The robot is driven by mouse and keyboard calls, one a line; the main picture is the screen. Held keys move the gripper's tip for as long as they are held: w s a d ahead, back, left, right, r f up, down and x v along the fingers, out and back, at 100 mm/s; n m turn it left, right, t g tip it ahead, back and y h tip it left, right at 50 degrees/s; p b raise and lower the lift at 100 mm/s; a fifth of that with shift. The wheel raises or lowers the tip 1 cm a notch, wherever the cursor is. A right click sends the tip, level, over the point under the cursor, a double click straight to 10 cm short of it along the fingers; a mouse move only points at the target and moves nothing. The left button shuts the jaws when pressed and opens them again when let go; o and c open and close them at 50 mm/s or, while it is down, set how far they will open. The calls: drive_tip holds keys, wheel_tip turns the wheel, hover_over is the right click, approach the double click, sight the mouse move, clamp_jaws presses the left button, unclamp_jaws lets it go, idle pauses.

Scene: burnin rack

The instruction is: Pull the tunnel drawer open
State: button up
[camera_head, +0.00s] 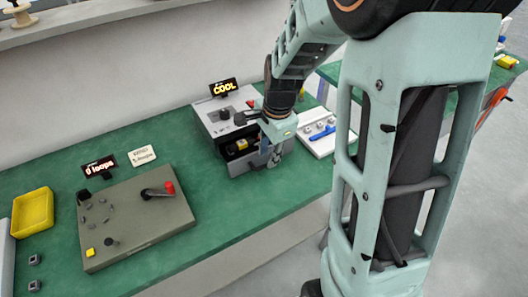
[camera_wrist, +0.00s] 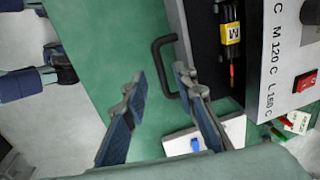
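The tunnel (camera_head: 215,119) is a grey box on the green bench under a lit "COOL" sign. Its drawer (camera_head: 243,166) is low at the front, with a dark space behind the drawer front and a yellow-labelled part (camera_wrist: 231,33) inside. In the wrist view the black bar handle (camera_wrist: 158,60) stands off the drawer front (camera_wrist: 184,45). My gripper (camera_wrist: 160,82) is open, one finger on either side of the handle bar in the picture; I see no clear grip on it. In the head view my gripper (camera_head: 273,155) is at the drawer's front right, partly hiding it.
A white tray (camera_head: 325,145) with small parts and a blue piece lies right of the tunnel. A grey control box (camera_head: 130,220) with a red-knobbed lever and a yellow bin (camera_head: 33,212) stand to the left. The bench between control box and tunnel is mostly clear.

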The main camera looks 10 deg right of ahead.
sight(266, 165)
drive_tip(key=shift+w+a+f, duration=0.1)
drive_tip(key=shift+w+f, duration=0.05)
drive_tip(key=shift+f, duration=0.7)
drive_tip(key=shift+w+f, duration=0.15)
drive_tip(key=shift+f, duration=0.7)
clamp_jaws()
